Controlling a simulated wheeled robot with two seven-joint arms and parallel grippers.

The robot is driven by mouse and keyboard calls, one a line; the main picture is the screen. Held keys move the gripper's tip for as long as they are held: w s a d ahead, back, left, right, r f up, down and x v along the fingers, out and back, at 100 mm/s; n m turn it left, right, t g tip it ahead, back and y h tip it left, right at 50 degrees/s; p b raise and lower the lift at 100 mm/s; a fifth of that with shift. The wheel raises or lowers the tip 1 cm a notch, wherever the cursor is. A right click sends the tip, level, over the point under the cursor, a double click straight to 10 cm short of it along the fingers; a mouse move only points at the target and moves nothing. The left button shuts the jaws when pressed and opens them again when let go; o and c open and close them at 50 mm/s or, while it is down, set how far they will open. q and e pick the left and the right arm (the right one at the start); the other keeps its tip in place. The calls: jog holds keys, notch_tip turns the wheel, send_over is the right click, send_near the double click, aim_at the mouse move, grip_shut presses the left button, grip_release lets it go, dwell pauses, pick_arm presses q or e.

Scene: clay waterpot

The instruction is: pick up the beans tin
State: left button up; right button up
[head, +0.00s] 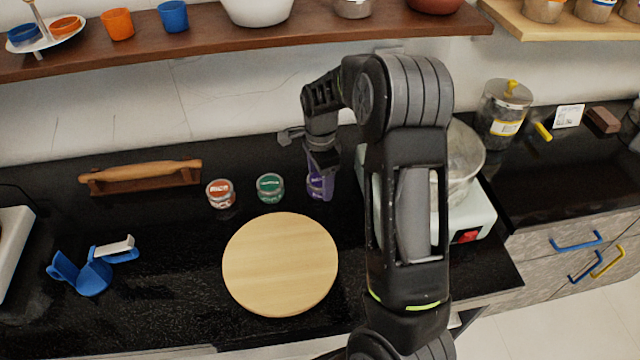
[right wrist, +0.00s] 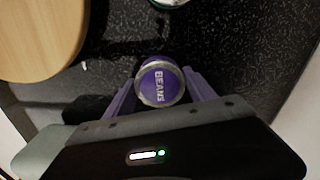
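The beans tin (right wrist: 160,84) is purple with a pale rim, and the word BEANS shows on its top in the right wrist view. My right gripper (right wrist: 160,80) points down over it, with its purple fingers open on either side of the tin near its edges. I cannot tell if a finger touches it. In the head view the tin is largely hidden behind my right gripper (head: 320,185), on the dark counter right of the green tin. My left gripper is not in view.
A green-topped tin (head: 270,187) and a red-topped tin (head: 221,193) stand left of the gripper. A round wooden board (head: 280,264) lies in front. A pale appliance with a bowl (head: 465,165) stands close on the right. A shelf (head: 300,30) runs above.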

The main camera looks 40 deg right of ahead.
aim_at(320, 179)
jog(key=c, duration=1.1)
jog(key=shift+r, duration=0.1)
jog(key=shift+c, duration=0.3)
jog(key=shift+w+r, duration=0.1)
jog(key=shift+r, duration=0.35)
notch_tip(320, 179, up, 6)
jog(key=shift+f+b, duration=0.1)
jog(key=shift+b, duration=0.35)
jog(key=s+a+b, duration=0.1)
jog(key=s+a, duration=0.5)
jog(key=s+a+b, duration=0.2)
jog(key=s+a, duration=0.4)
jog(key=s, duration=0.1)
jog(key=shift+s+a, duration=0.15)
jog(key=shift+s, duration=0.05)
